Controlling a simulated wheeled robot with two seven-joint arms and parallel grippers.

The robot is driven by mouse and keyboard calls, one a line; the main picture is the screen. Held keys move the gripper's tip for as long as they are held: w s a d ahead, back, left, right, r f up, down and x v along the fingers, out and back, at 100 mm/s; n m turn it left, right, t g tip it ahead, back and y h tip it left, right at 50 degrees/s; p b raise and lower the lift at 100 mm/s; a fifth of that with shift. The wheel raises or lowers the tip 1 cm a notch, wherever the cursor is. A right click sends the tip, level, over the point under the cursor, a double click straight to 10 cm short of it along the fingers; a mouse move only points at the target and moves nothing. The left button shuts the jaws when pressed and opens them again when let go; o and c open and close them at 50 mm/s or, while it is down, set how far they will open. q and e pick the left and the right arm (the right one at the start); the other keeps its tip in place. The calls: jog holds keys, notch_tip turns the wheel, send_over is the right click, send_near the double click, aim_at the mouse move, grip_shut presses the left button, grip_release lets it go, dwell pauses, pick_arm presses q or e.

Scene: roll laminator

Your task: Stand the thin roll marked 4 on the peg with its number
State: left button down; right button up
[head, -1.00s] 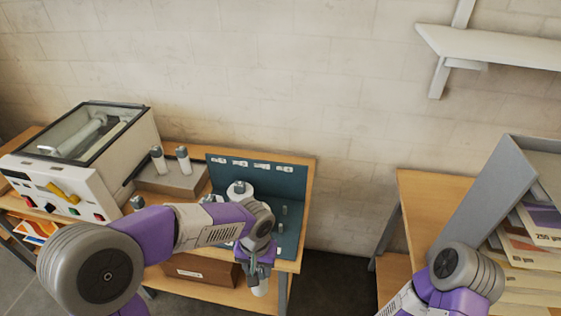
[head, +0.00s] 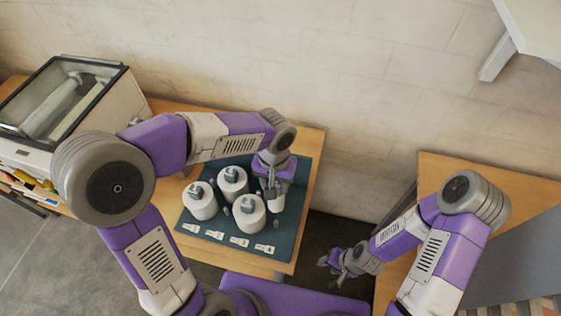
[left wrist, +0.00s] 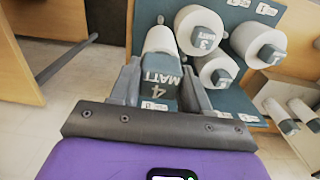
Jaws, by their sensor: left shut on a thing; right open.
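The thin white roll marked 4 (head: 277,204) hangs below my left gripper (head: 271,190), over the right side of the teal peg board (head: 297,195). In the left wrist view my left gripper (left wrist: 160,92) is shut on the roll's grey cap (left wrist: 164,92), which reads "4 MATT". The white body (left wrist: 160,42) extends away from the jaws. The roll's lower end is hidden, so I cannot tell whether it touches the board or a peg. My right gripper (head: 342,265) is open and empty, low to the right of the board.
Thick white rolls with grey caps stand on the board: one at left (head: 200,200), one behind (head: 232,182), one in front (head: 249,211). Number labels (head: 239,242) line its front edge. The laminator (head: 60,105) is at left. A wooden table (head: 440,180) is at right.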

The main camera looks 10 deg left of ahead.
pick_arm(q)
jog(key=shift+s+f, duration=0.15)
jog(key=shift+s, duration=0.3)
jog(key=shift+s+f+b, duration=0.1)
jog(key=shift+f+b, duration=0.15)
jog(key=shift+b, duration=0.15)
notch_tip(320, 180, down, 2)
jog(key=shift+f+b, duration=0.2)
jog(key=shift+b, duration=0.7)
notch_tip(320, 180, down, 9)
jog(key=b, duration=0.7)
jog(key=shift+w, duration=0.2)
pick_arm(e)
notch_tip(320, 180, down, 10)
jog(key=shift+s+r, duration=0.2)
jog(key=shift+s, duration=0.15)
pick_arm(q)
jog(key=shift+s+f+b, duration=0.1)
jog(key=shift+f+b, duration=0.15)
jog(key=shift+b, duration=0.1)
pick_arm(e)
jog(key=shift+f, duration=0.3)
